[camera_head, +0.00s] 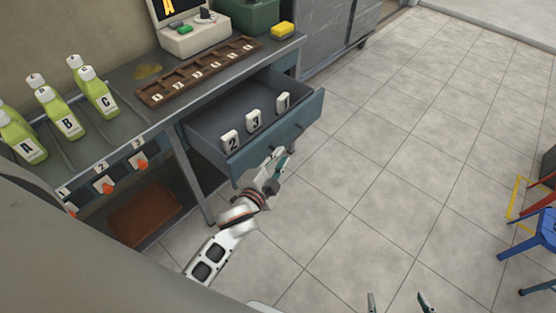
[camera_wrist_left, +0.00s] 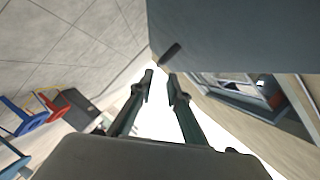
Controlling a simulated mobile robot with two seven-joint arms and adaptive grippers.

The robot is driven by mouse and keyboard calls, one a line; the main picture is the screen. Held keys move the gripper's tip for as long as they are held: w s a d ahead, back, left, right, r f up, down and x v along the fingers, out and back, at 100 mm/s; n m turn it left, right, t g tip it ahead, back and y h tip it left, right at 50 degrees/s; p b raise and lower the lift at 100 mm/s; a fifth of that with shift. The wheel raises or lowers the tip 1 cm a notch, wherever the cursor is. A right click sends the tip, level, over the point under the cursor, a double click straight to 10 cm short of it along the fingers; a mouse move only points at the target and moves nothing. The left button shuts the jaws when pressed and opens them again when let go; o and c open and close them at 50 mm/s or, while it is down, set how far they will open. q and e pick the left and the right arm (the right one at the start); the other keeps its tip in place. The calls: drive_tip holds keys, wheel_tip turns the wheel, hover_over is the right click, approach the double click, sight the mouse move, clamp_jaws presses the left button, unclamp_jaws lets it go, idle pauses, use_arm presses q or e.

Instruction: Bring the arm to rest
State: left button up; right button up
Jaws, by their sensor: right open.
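My left gripper (camera_head: 277,168) is in front of the open drawer's blue-grey front (camera_head: 290,130), close to it; whether they touch is unclear in the head view. In the left wrist view its two fingers (camera_wrist_left: 160,82) are apart with nothing between them. A large grey-blue panel (camera_wrist_left: 230,35), probably the drawer front, fills the top right there, with a small dark handle (camera_wrist_left: 171,52) just beyond the fingertips. My right gripper (camera_head: 400,302) shows only as two separated fingertips at the bottom edge of the head view, open over the floor, with nothing seen between them.
White blocks marked 2 (camera_head: 230,142), 3 (camera_head: 253,121) and 1 (camera_head: 283,103) stand along the drawer. Green bottles (camera_head: 66,118), a wooden tray (camera_head: 200,72) and a yellow sponge (camera_head: 283,30) are on the counter. A blue stool (camera_head: 545,228) stands far right. The tiled floor between is clear.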

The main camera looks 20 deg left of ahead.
use_arm(q)
drive_tip(key=shift+s+r, duration=0.15)
drive_tip(key=shift+s, duration=0.5)
drive_tip(key=s+f+n+g+h+p, duration=0.1)
drive_tip(key=s+f+n+g+p, duration=0.1)
drive_tip(key=s, duration=0.9)
drive_tip(key=s+f+n+g+h+p, duration=0.1)
drive_tip(key=s+f+n, duration=0.4)
drive_tip(key=s, duration=0.6)
drive_tip(key=shift+s+a+f+n+g+p, duration=0.15)
drive_tip(key=shift+s+f+n+g+p, duration=0.15)
drive_tip(key=shift+f+g+p, duration=0.55)
use_arm(e)
drive_tip(key=r, duration=0.2)
drive_tip(key=a+r, duration=0.1)
drive_tip(key=shift+s+a+r, duration=0.1)
drive_tip(key=shift+s+r, duration=0.05)
drive_tip(key=shift+s, duration=0.2)
use_arm(q)
drive_tip(key=shift+r, duration=0.15)
use_arm(e)
drive_tip(key=shift+w+r, duration=0.2)
drive_tip(key=shift+r, duration=0.15)
use_arm(q)
drive_tip(key=shift+w, duration=0.1)
use_arm(e)
drive_tip(key=shift+f, duration=0.1)
drive_tip(key=shift+c, duration=0.4)
